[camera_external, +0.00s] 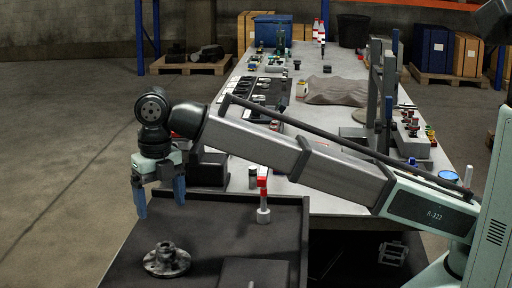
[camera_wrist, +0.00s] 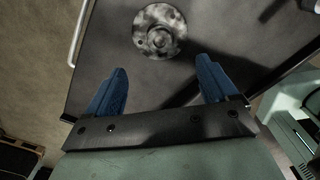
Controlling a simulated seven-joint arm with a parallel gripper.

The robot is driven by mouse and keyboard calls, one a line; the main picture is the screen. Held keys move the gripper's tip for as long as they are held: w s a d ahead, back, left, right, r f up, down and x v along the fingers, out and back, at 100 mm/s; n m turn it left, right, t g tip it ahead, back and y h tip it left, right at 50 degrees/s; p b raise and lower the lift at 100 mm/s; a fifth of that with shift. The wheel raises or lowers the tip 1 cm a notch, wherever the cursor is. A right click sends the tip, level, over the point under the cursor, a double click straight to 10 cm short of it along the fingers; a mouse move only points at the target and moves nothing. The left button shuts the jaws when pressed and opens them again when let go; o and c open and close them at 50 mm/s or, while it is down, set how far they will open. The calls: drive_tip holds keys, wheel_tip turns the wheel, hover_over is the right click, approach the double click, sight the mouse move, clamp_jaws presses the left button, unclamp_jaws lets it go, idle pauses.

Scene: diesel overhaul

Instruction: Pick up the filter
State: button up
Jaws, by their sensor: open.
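No part is clearly recognisable as the filter. A grey mottled metal flange with a raised hub (camera_external: 167,261) sits on the dark tray (camera_external: 215,230) in the foreground; it also shows at the top of the wrist view (camera_wrist: 160,30). A pale post with a red top (camera_external: 263,205) stands at the tray's right side, and a small dark cylinder with a light top (camera_external: 252,178) is behind it. My gripper (camera_external: 160,207) points down above the tray, behind and above the flange. Its two blue fingers are apart and empty, also in the wrist view (camera_wrist: 161,84).
The long workbench (camera_external: 340,200) behind carries a draped grey cloth (camera_external: 335,91), dark trays of parts (camera_external: 262,95), a blue box (camera_external: 272,29) and red-capped bottles (camera_external: 317,30). A dark block (camera_external: 208,170) stands near my gripper. The tray has raised edges.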

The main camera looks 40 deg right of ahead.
drive_tip(key=w+d+f+m, duration=0.2)
drive_tip(key=w+d+m, duration=0.1)
drive_tip(key=w+d, duration=1.2)
drive_tip(key=w+d+f+m, duration=0.2)
drive_tip(key=w+d+m, duration=0.1)
drive_tip(key=w+d, duration=1.2)
drive_tip(key=w+d+f+m+h, duration=0.1)
drive_tip(key=d+f+m, duration=0.15)
drive_tip(key=d, duration=1.15)
drive_tip(key=w+d+f+m+t+h, duration=0.15)
drive_tip(key=d+m, duration=0.25)
drive_tip(key=d, duration=1)
drive_tip(key=w+d+f+m+h, duration=0.1)
drive_tip(key=d+f+m+h, duration=0.15)
drive_tip(key=d, duration=1.15)
drive_tip(key=shift+y, duration=0.3)
drive_tip(key=x, duration=0.8)
drive_tip(key=shift+s+f, duration=0.1)
drive_tip(key=shift+s, duration=0.3)
drive_tip(key=shift+s+x, duration=0.15)
drive_tip(key=shift+x, duration=1.15)
drive_tip(key=shift+s+x, duration=0.2)
drive_tip(key=shift+x, duration=1.1)
drive_tip(key=shift+a, duration=0.1)
drive_tip(key=c, duration=1.1)
drive_tip(key=shift+c, duration=0.2)
